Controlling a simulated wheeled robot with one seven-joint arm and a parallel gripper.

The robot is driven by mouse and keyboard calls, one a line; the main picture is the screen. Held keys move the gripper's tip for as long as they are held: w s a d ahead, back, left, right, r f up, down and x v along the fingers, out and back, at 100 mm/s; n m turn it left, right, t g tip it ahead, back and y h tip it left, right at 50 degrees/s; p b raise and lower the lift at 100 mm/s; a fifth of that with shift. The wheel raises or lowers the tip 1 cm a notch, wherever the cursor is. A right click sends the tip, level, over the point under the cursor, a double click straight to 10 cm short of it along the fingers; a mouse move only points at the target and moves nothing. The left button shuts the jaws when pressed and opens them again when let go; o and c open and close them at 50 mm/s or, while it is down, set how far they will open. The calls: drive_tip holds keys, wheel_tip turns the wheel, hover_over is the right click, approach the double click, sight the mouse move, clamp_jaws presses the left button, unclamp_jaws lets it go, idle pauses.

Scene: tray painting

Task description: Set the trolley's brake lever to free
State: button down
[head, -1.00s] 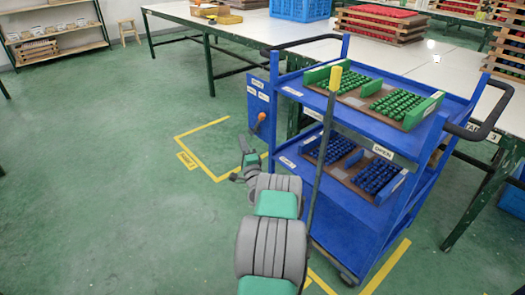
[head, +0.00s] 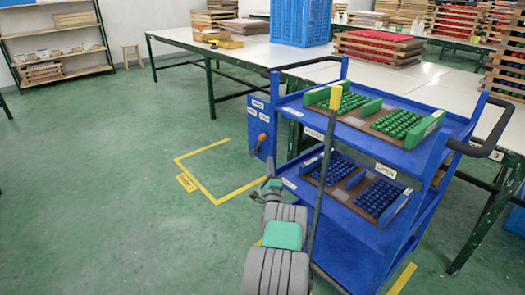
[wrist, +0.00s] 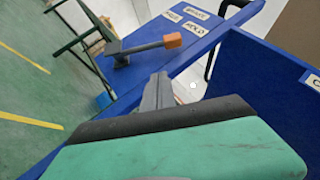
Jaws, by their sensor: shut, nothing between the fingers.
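The blue trolley (head: 372,150) stands right of centre in the head view. Its brake lever (head: 262,139), with an orange tip, sits on a blue side panel (head: 259,112). In the wrist view the grey lever (wrist: 145,47) lies nearly sideways, its orange end to the right. White labels (wrist: 197,13) beside it seem to read brake, free and hold. My gripper (head: 271,184) is below the panel in the head view. In the wrist view my gripper (wrist: 158,82) is shut and empty, its tips just below the lever; I cannot tell whether they touch.
The trolley carries trays of green pieces (head: 398,124) and blue pieces (head: 377,197). A yellow-topped pole (head: 335,97) stands before it. Yellow floor marking (head: 200,190) lies left of it. A long white table (head: 210,38) is behind.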

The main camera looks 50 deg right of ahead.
drive_tip(key=x, duration=0.3)
drive_tip(key=shift+w+d+r, duration=0.15)
drive_tip(key=shift+w+d, duration=0.05)
drive_tip(key=w, duration=0.1)
drive_tip(key=w+r, duration=0.1)
drive_tip(key=w, duration=0.1)
drive_tip(key=shift+w+a+r, duration=0.1)
drive_tip(key=shift+r, duration=0.2)
drive_tip(key=shift+r, duration=0.1)
